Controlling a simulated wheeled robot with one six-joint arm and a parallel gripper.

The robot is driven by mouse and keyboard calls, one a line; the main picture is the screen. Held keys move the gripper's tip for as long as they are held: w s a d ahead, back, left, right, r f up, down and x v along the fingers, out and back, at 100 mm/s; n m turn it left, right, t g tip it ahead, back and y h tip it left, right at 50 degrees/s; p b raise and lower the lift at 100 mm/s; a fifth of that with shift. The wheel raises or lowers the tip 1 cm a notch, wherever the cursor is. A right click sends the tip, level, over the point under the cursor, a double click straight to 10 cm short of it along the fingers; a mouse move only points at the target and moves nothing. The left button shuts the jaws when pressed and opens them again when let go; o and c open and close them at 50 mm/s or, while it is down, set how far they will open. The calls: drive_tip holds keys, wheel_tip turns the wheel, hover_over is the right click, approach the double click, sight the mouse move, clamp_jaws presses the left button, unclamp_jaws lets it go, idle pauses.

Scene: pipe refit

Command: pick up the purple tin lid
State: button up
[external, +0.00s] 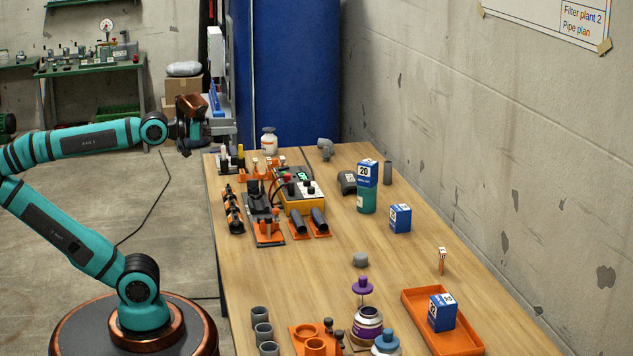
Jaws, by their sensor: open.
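The purple tin lid (362,286) is near the front middle of the table in the external view. It has a round knob on top and shows above a white tin with a purple band (367,326). A thin stem shows between lid and tin; I cannot tell whether the lid rests on the tin. My gripper (203,126) is open and empty, far from the lid, at the table's far left corner. Its fingers are small and hard to make out against the background.
A blue-topped tin (386,343) stands right of the purple one. An orange tray (466,340) holds a blue box. Grey pipe pieces (263,332) and an orange fitting block (303,338) lie to the left. Tools and an orange tester (300,198) crowd the far left; the middle is mostly clear.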

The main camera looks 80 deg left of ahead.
drive_tip(key=w+d+r+g+h, duration=0.2)
drive_tip(key=w+d+r+g, duration=0.15)
drive_tip(key=w+d, duration=0.65)
drive_tip(key=n+g+y, duration=0.1)
drive_tip(key=g+y, duration=0.1)
drive_tip(key=g, duration=1.2)
hover_over(364, 276)
wheel_tip(364, 276, down, 11)
wheel_tip(364, 276, down, 17)
drive_tip(key=shift+s+f, duration=0.1)
drive_tip(key=shift+d, duration=0.1)
drive_tip(key=c, duration=1.1)
